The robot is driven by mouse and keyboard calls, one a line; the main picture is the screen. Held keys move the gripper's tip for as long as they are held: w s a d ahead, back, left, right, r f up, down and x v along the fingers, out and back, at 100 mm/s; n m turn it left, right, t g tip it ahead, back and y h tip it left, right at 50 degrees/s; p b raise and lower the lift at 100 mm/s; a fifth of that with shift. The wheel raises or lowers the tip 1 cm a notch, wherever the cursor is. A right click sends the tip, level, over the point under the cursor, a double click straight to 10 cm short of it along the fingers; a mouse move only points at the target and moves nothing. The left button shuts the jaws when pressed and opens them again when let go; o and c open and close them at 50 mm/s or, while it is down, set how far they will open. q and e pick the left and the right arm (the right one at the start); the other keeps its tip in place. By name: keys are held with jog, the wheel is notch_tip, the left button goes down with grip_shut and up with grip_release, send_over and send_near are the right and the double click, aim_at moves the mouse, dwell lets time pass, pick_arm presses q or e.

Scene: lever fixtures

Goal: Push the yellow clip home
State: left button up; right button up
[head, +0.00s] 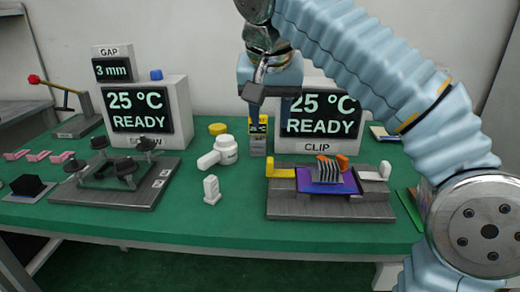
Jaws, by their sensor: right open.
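The yellow clip (279,171) sits at the left end of a grey slotted fixture (330,209) on the right half of the table. Next to it, a purple plate (325,187) carries a grey finned block (328,173) with orange pieces (342,162) at its top. I cannot tell how far the clip is seated. My right gripper (270,112) is open with its fingers pointing down. In the picture it is above and slightly left of the clip, in front of the display, and seems apart from the clip. My left gripper is out of view.
A display box reading "25 °C READY" (318,115) stands behind the fixture, labelled CLIP. A second fixture (115,190) with black knobs and its display (140,122) are at left.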

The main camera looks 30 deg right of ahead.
aim_at(271, 161)
jog(key=b+x, duration=0.3)
jog(key=x, duration=1)
jog(key=shift+f+b, duration=0.25)
jog(key=shift+b, duration=0.05)
grip_shut()
